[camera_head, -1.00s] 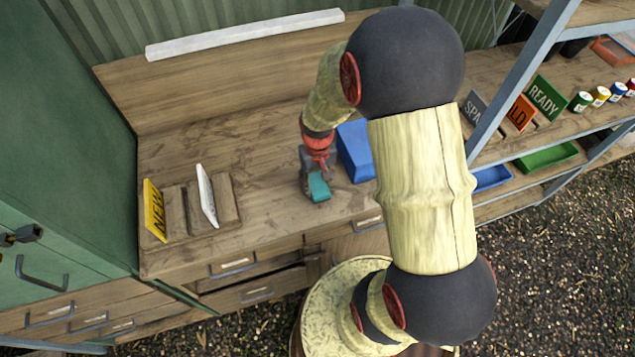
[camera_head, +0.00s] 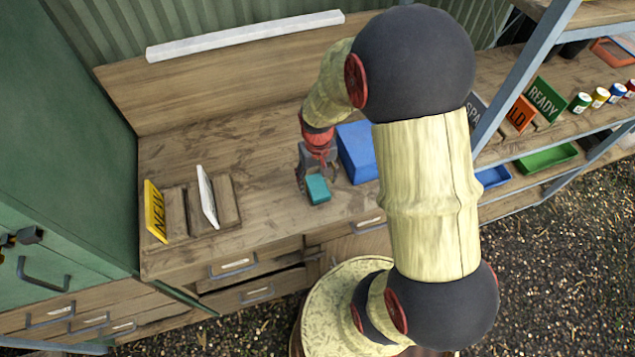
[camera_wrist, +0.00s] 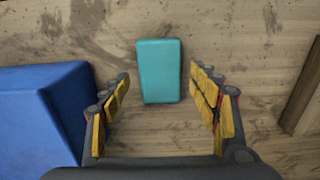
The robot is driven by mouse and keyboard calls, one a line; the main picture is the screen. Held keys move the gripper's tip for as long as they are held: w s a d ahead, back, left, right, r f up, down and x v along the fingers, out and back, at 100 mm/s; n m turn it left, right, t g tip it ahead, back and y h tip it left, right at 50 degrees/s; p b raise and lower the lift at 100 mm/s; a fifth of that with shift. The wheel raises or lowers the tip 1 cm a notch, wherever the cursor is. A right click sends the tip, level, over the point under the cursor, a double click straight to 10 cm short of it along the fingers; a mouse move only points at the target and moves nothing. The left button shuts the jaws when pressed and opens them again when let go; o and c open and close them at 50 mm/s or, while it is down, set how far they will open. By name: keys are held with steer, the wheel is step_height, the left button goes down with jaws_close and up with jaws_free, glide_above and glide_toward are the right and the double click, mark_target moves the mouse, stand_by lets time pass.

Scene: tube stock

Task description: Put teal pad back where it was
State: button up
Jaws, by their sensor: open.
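The teal pad (camera_head: 318,189) lies on the wooden workbench, to the left of and in front of a blue box. In the wrist view the teal pad (camera_wrist: 159,71) lies between and a little beyond the fingertips, with a clear gap on both sides. My gripper (camera_head: 317,180) is open just behind and above the pad. Its yellow-padded fingers also show spread apart in the wrist view (camera_wrist: 160,92), with nothing between them touching. The far side of the pad is partly hidden by the gripper in the head view.
The blue box (camera_head: 357,152) stands close beside the gripper; its side shows in the wrist view (camera_wrist: 40,120). A wooden rack (camera_head: 228,200) holds a yellow NEW sign (camera_head: 155,211) and a white panel (camera_head: 207,196). Shelves with signs, cans and a green tray (camera_head: 547,156) stand at right. The bench between rack and pad is clear.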

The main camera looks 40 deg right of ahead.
step_height(320, 180, up, 10)
steer(key=p, duration=0.2)
step_height(320, 180, up, 11)
steer(key=n+t, duration=0.1)
steer(key=t, duration=0.1)
glide_above(318, 186)
steer(key=s+a, duration=0.2)
steer(key=a, duration=0.4)
steer(key=s+a+r+n+t, duration=0.2)
steer(key=s+a+r, duration=0.4)
steer(key=s+r, duration=0.4)
steer(key=shift+s+t, duration=0.15)
steer(key=shift+t, duration=0.65)
step_height(318, 186, down, 4)
steer(key=b, duration=0.4)
steer(key=shift+b, duration=0.3)
